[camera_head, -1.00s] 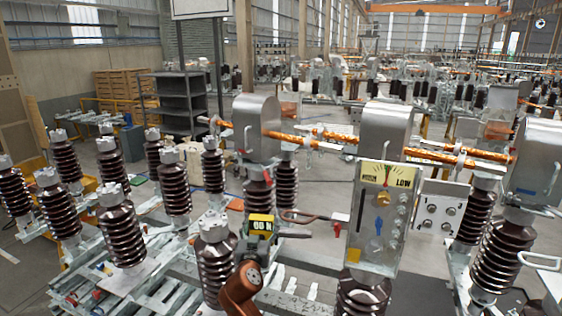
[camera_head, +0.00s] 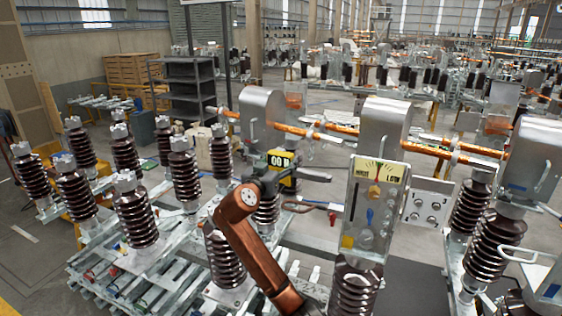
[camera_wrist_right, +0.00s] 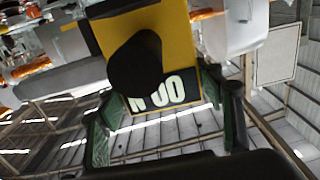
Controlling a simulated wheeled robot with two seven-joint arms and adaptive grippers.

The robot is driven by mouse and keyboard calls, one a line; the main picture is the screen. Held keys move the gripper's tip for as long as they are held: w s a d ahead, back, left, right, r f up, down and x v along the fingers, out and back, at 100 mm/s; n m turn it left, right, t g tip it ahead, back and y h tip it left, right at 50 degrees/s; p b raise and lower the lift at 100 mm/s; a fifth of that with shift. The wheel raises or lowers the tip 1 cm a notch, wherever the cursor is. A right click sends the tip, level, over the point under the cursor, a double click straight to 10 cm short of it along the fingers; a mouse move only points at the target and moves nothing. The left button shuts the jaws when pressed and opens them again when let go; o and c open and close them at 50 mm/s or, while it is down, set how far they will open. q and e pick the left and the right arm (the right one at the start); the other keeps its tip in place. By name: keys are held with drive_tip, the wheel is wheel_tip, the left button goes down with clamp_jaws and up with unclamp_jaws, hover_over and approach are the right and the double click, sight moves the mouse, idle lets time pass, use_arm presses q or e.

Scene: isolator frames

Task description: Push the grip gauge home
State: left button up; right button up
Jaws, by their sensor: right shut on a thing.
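The grip gauge is a yellow and black block (camera_head: 280,159) with a small digital display, left of the centre in the head view. The display seems to read "00 N". My right gripper (camera_head: 279,180) is shut on the gauge and holds it up in front of the steel housings. In the right wrist view the yellow gauge (camera_wrist_right: 170,35) fills the upper middle, with a round black part on its face. Green finger parts stand on both sides of it. My left gripper is not in view.
A red-handled part (camera_head: 332,219) sits left of the panel. Brown ribbed insulators (camera_head: 137,219) crowd the left. Steel housings (camera_head: 262,117) carry orange bars.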

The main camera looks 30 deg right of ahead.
sight(298, 171)
drive_tip(key=shift+s+d+r, duration=0.2)
drive_tip(key=shift+s, duration=0.2)
drive_tip(key=shift+s+d, duration=0.2)
drive_tip(key=shift+s, duration=0.05)
drive_tip(key=shift+s+d+b, duration=0.25)
drive_tip(key=shift+s+b, duration=0.1)
drive_tip(key=shift+b, duration=0.05)
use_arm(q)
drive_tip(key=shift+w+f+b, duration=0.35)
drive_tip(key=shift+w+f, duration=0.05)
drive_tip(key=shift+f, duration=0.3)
use_arm(e)
drive_tip(key=shift+s+d, duration=1.3)
drive_tip(key=shift+s, duration=0.2)
drive_tip(key=shift+d, duration=0.1)
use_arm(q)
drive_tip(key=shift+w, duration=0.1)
use_arm(e)
drive_tip(key=shift+r, duration=0.1)
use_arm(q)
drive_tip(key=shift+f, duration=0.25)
